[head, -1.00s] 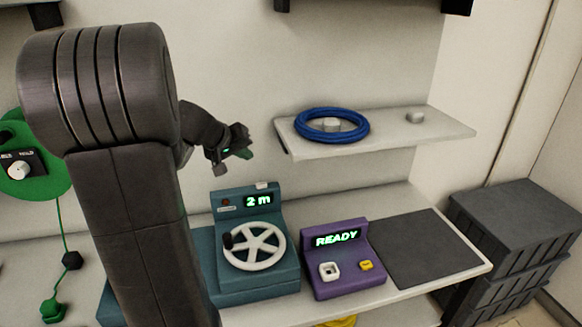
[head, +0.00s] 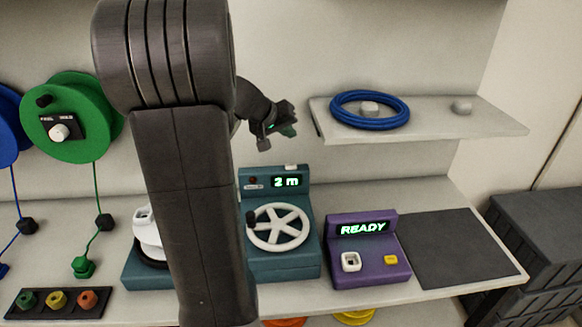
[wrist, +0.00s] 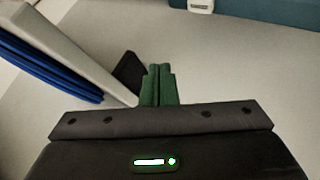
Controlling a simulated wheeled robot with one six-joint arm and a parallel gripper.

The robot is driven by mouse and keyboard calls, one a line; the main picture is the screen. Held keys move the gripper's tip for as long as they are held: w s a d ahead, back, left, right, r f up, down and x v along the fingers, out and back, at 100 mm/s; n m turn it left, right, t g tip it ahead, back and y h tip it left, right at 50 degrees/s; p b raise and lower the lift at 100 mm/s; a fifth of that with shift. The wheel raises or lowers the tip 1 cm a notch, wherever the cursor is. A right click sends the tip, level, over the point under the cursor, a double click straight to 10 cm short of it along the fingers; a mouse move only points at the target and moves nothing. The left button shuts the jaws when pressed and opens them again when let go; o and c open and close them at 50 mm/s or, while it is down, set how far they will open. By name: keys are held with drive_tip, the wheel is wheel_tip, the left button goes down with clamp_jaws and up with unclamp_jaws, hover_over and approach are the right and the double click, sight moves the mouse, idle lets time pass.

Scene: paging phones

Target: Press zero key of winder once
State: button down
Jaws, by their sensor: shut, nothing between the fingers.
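The teal winder (head: 291,263) stands on the counter, with a white spoked handwheel (head: 278,227) and a display (head: 286,182) reading "2 m". A small white key (head: 291,167) sits on its top edge; I cannot read its label in the head view. In the wrist view, a white key (wrist: 200,5) on a teal body is cut off by the top edge. My gripper (head: 288,131) is above the winder's top, apart from the key. Its green fingers (wrist: 160,85) are closed together and hold nothing. My arm hides part of the winder's left side.
A shelf (head: 430,128) with a blue coil (head: 369,109) is right of my gripper, its edge close in the wrist view (wrist: 85,55). A purple box (head: 367,265) reading "READY" and a dark mat (head: 450,245) are right of the winder. Green reel (head: 72,95) at left.

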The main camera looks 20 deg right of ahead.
drive_tip(key=b, duration=0.4)
hover_over(288, 167)
wheel_tip(288, 167, down, 6)
drive_tip(key=shift+f, duration=0.15)
drive_tip(key=shift+f+b, duration=0.7)
drive_tip(key=shift+f, duration=0.05)
drive_tip(key=shift+f, duration=0.1)
idle(1.1)
drive_tip(key=shift+f+b, duration=0.3)
drive_tip(key=shift+b, duration=0.45)
drive_tip(key=shift+f+b, duration=0.45)
drive_tip(key=shift+b, duration=0.2)
idle(0.3)
idle(0.4)
drive_tip(key=shift+r+p, duration=0.5)
drive_tip(key=shift+r, duration=0.4)
drive_tip(key=shift+r, duration=0.1)
